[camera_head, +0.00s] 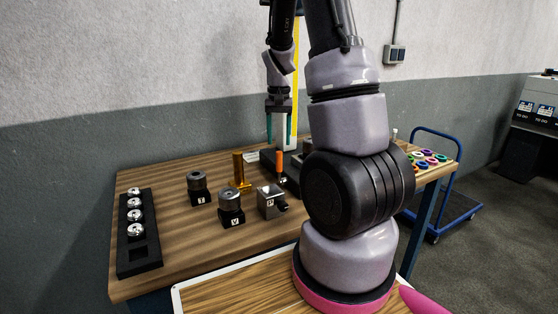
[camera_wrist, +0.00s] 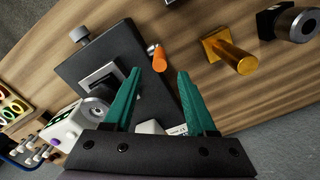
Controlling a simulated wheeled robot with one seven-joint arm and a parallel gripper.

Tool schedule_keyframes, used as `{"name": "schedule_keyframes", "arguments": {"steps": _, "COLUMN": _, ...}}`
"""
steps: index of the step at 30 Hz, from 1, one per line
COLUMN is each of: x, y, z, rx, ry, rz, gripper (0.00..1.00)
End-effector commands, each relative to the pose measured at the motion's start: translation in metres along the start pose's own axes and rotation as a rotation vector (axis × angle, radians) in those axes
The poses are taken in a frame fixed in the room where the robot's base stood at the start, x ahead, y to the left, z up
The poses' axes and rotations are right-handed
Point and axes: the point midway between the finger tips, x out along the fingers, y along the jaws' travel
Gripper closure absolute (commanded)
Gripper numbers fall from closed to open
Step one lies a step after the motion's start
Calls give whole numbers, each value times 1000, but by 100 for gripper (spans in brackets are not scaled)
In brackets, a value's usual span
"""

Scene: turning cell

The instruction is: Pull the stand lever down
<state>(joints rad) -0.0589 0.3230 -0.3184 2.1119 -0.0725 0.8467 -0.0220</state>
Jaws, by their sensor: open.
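The lever with an orange grip (camera_head: 278,163) stands at the dark stand (camera_head: 293,184) near the back of the bench, partly hidden behind my arm. In the wrist view the orange grip (camera_wrist: 159,60) lies beyond my fingertips, roughly between them, beside the black base of the stand (camera_wrist: 108,50). My gripper (camera_head: 279,130) points down above the lever, its green fingers apart and empty. The fingers also show in the wrist view (camera_wrist: 159,75), with a gap to the orange grip; I cannot tell how large it is.
A brass post (camera_head: 240,170) stands left of the lever. Dark labelled blocks (camera_head: 231,207) and a grey block (camera_head: 270,203) stand in front. A tray of coloured rings (camera_head: 428,158) is at the right.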

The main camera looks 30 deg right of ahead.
Motion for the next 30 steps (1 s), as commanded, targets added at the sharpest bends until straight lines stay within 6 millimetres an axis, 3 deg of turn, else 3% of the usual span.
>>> {"name": "schedule_keyframes", "arguments": {"steps": 6, "x": 44, "y": 1, "z": 1, "rx": 0, "ry": -4, "rz": 2, "gripper": 43}}
{"name": "schedule_keyframes", "arguments": {"steps": 12, "x": 72, "y": 0, "z": 1, "rx": -1, "ry": -2, "rz": 1, "gripper": 43}}
{"name": "schedule_keyframes", "arguments": {"steps": 25, "x": 81, "y": 0, "z": 0, "rx": -1, "ry": 0, "rz": 0, "gripper": 43}}
{"name": "schedule_keyframes", "arguments": {"steps": 29, "x": 81, "y": 0, "z": 0, "rx": -1, "ry": 0, "rz": -1, "gripper": 93}}
{"name": "schedule_keyframes", "arguments": {"steps": 30, "x": 81, "y": 0, "z": 0, "rx": -1, "ry": 0, "rz": -1, "gripper": 100}}
